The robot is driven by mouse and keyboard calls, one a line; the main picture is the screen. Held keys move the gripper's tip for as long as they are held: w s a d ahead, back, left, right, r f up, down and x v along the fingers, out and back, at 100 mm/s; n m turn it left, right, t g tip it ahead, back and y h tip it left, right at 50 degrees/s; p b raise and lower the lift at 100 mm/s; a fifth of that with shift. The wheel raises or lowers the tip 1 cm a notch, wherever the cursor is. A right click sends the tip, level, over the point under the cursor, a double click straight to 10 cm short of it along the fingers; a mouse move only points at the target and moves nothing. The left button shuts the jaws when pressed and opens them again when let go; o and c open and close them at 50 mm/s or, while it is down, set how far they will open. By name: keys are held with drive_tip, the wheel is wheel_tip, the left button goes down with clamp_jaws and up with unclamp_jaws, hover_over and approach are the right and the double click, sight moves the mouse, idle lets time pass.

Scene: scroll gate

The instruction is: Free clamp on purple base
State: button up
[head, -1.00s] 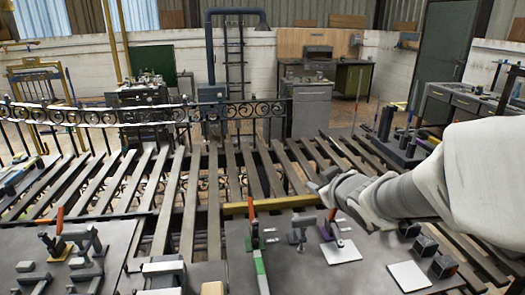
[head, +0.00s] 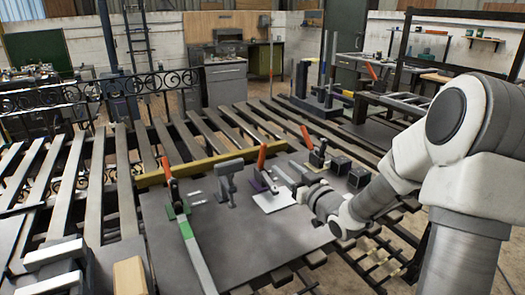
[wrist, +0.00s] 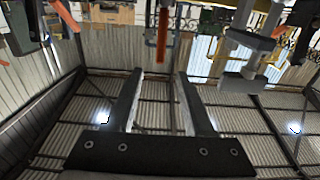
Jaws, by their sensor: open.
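The clamp on the purple base (head: 258,186) stands over a white plate (head: 276,200) on the grey table. Its orange handle (head: 262,156) points up. In the wrist view, which is upside down, an orange handle (wrist: 163,38) appears just beyond my fingertips and, in the picture, between their lines; it looks like this clamp's. My gripper (wrist: 159,76) is open with nothing visible between its fingers. In the head view it (head: 288,176) is just right of the purple-base clamp. Contact cannot be told, and my wrist hides part of the area.
A green-base clamp (head: 184,210) with an orange handle and a grey clamp-like piece (head: 228,182) stand to the left. A yellow-base clamp (head: 316,156) and dark blocks (head: 341,165) are close on the right. A yellow bar (head: 205,165) runs along the table's back edge.

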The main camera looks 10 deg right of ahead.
sight(262, 156)
drive_tip(key=b+x, duration=0.1)
drive_tip(key=x, duration=1.5)
drive_tip(key=shift+w+a, duration=0.15)
drive_tip(key=shift+w, duration=0.1)
clamp_jaws()
idle(0.8)
